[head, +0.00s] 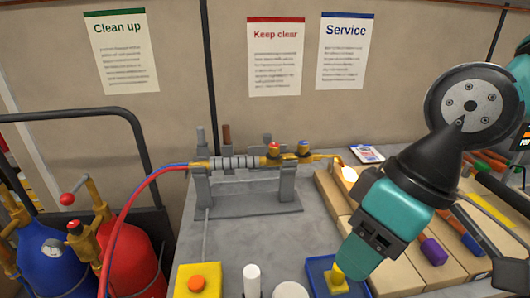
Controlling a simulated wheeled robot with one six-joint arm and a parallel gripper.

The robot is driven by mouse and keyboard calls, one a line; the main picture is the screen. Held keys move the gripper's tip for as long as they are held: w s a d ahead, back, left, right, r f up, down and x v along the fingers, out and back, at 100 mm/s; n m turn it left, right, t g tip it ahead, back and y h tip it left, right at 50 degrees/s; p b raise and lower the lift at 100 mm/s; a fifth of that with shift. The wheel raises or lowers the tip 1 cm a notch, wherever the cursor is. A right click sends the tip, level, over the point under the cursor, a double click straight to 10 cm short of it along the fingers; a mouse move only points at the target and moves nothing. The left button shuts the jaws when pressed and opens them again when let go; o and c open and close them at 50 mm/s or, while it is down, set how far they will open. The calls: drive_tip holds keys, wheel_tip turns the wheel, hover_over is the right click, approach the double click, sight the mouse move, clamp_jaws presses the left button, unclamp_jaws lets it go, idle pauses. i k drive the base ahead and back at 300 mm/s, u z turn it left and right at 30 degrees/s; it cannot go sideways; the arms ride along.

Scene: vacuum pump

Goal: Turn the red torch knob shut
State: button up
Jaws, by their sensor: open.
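The brass torch (320,157) lies across a grey stand (245,189), its tip pointing right with a bright flame (349,173) at the end. The red torch knob (274,145) sits on top of the torch body. A blue knob (304,145) sits to its right. A red hose and a blue hose run from the torch's left end. My gripper (358,268) is at the lower right of the red knob, over the front of the bench and well apart from it. Its jaws are open; the fingertips do not show clearly.
Red (128,262) and blue (48,262) gas cylinders stand on a cart at left. A yellow box with an orange button (197,282), a white cylinder (252,281) and a blue tray (318,268) line the bench's front. Pale bricks (333,196) lie near the flame; tools lie at right.

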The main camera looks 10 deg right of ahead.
sight(274, 147)
drive_tip(key=u, duration=1.05)
drive_tip(key=i, duration=0.5)
